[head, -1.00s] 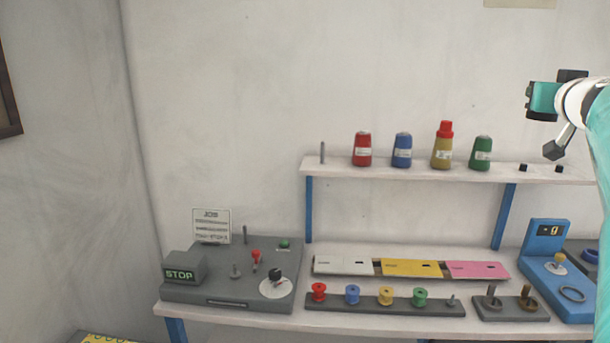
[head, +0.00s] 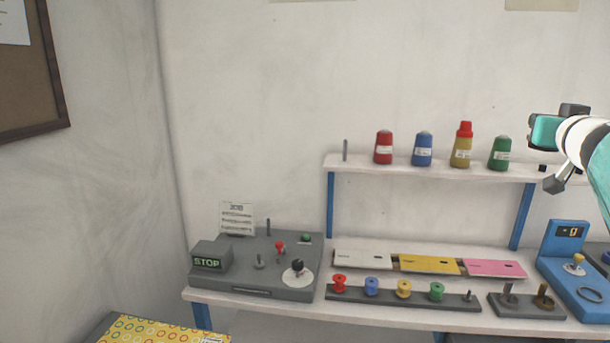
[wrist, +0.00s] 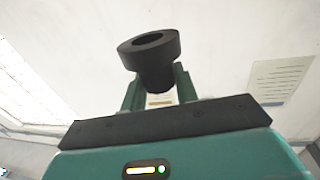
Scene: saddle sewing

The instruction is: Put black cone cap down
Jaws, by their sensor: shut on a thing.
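The black cone cap (wrist: 150,52) is a dark ring-topped piece with a narrower lower part. It shows in the wrist view, held clear of any surface against the pale wall. My gripper (wrist: 157,88) is shut on its narrower part, with a teal finger on each side. In the head view my teal and white arm end (head: 550,132) is at the right, in front of the shelf's right part; the cap cannot be made out there.
The upper shelf (head: 400,171) carries a bare pin (head: 345,150) and red, blue, yellow and green thread cones; the yellow one wears a red cap (head: 464,129). Below are a grey STOP machine (head: 255,263), coloured plates, a spool rack and a blue device (head: 568,265).

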